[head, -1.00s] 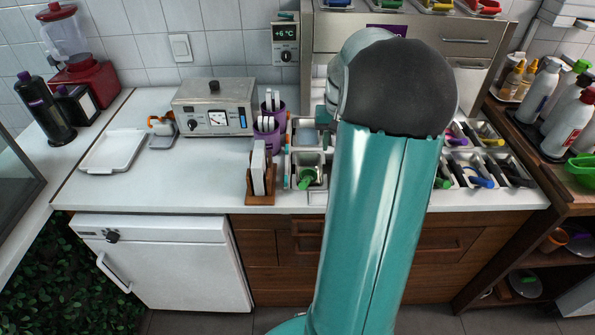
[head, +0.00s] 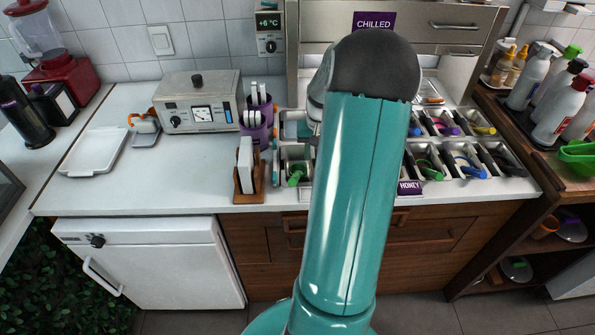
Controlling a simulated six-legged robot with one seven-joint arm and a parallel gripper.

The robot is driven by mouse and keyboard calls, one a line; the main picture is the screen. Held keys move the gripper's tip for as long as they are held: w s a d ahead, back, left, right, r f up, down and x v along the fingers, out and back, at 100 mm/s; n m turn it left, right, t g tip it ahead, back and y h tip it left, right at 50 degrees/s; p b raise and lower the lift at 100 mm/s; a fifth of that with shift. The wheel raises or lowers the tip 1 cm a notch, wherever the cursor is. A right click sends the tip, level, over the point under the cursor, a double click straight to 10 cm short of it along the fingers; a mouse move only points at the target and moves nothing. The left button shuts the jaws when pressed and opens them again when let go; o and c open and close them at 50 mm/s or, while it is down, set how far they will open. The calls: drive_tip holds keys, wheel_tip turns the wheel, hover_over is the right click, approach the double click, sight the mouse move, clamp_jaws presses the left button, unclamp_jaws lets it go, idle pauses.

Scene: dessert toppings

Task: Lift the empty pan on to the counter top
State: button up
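Several topping pans sit in a rail sunk into the white counter top (head: 190,185), on both sides of my arm. In the left group, one pan (head: 297,173) holds a green-handled tool. In the right group, pans hold green, blue, purple, yellow and black utensils, such as the pan with the blue tool (head: 467,165). I cannot tell which pan is the empty one; my teal arm covers the middle of the rail. My gripper is hidden behind the arm, so its fingers do not show.
A white tray (head: 94,150) lies on the clear left part of the counter. A grey appliance (head: 197,112), a purple cup (head: 258,132) and a wooden holder (head: 248,187) stand left of the rail. Bottles (head: 558,115) crowd the right shelf. A white dishwasher-like unit (head: 150,262) is below.

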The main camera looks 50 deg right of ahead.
drive_tip(key=shift+w+a+f, duration=0.1)
drive_tip(key=shift+w+f, duration=0.05)
drive_tip(key=shift+f, duration=1.25)
drive_tip(key=shift+w+a+f, duration=0.1)
drive_tip(key=shift+f, duration=1.25)
clamp_jaws()
